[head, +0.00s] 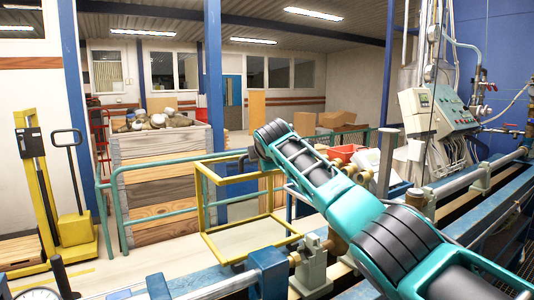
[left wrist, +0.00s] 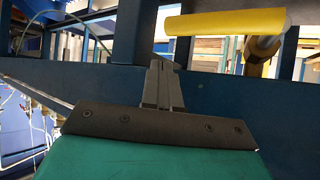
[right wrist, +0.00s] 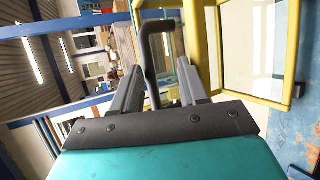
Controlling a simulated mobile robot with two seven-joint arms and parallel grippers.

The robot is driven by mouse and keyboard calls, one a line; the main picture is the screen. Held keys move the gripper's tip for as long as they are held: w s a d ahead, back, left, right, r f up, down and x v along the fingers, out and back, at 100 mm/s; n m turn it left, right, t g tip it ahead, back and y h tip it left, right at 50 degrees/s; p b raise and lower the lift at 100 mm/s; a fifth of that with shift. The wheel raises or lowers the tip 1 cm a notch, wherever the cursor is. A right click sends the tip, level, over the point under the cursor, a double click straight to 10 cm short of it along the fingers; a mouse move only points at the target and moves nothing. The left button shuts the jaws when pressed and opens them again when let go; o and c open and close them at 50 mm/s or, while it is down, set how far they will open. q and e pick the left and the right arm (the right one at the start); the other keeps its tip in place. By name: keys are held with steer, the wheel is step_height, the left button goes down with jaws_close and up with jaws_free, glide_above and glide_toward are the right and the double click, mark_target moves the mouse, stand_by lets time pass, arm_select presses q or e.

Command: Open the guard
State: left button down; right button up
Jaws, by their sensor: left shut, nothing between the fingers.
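The guard (head: 203,212) is a yellow frame with a clear pane, standing raised above the pipe line in the head view. In the right wrist view its yellow frame (right wrist: 290,50) fills the upper right. A dark bent handle (right wrist: 150,38) shows beside the frame. My right gripper (right wrist: 159,68) is open, with the handle between its two fingers and a gap visible on both sides. In the head view my right arm hides part of the area behind the guard. My left gripper (left wrist: 160,82) is shut and empty in the left wrist view, below a yellow bar (left wrist: 225,22).
Blue bench beams and pipes (head: 215,285) run along the front. A green railing (head: 115,205) and a wooden crate (head: 160,170) stand behind the guard. A control box (head: 440,110) is at the right. A yellow pallet truck (head: 35,190) is at the left.

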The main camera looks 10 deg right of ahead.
steer(key=b+v, duration=0.2)
steer(key=v, duration=1)
steer(key=shift+s+b, duration=0.3)
steer(key=shift+s, duration=0.05)
steer(key=shift+r, duration=0.1)
steer(key=shift+c, duration=0.2)
